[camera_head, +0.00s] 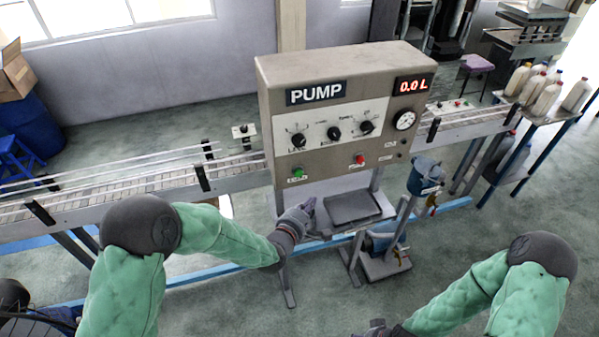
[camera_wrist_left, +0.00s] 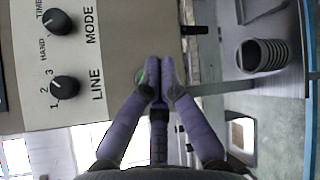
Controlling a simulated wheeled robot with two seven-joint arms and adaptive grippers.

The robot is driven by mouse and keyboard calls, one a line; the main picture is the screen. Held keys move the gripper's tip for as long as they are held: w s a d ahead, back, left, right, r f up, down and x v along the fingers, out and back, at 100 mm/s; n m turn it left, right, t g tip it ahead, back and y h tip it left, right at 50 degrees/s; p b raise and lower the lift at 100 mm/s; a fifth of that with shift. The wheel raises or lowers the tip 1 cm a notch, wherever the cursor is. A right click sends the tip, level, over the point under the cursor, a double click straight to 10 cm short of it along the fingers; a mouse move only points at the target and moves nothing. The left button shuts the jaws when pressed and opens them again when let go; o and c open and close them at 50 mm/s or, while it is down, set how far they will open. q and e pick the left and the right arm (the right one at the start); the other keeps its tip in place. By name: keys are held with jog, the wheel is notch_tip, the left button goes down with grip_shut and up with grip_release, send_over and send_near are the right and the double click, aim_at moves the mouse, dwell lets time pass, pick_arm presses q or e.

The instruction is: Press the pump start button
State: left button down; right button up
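The grey pump box (camera_head: 345,85) has a PUMP label and a red display reading 0.0 L. A green button (camera_head: 298,173) sits low on its front at the left, and a red button (camera_head: 360,159) to its right. My left gripper (camera_head: 309,207) is just below the green button in the head view. In the left wrist view its fingertips (camera_wrist_left: 160,66) are together, with nothing seen between them. They partly cover the green button (camera_wrist_left: 139,76); contact cannot be told. My right gripper (camera_head: 377,326) is at the bottom edge, largely cut off, its fingers unclear.
A conveyor (camera_head: 150,185) runs behind and on both sides of the box. A grey tray (camera_head: 352,207) lies below the panel. White bottles (camera_head: 548,97) stand on a table at the far right.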

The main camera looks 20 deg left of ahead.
aim_at(299, 173)
pick_arm(q)
jog(key=shift+w, duration=0.1)
jog(key=w+a+b, duration=0.2)
jog(key=w+a, duration=0.3)
jog(key=w, duration=0.2)
dwell(0.5)
jog(key=shift+w, duration=0.1)
dwell(1.3)
jog(key=shift+w+a+b, duration=0.2)
jog(key=shift+w+b, duration=0.1)
jog(key=shift+b, duration=0.05)
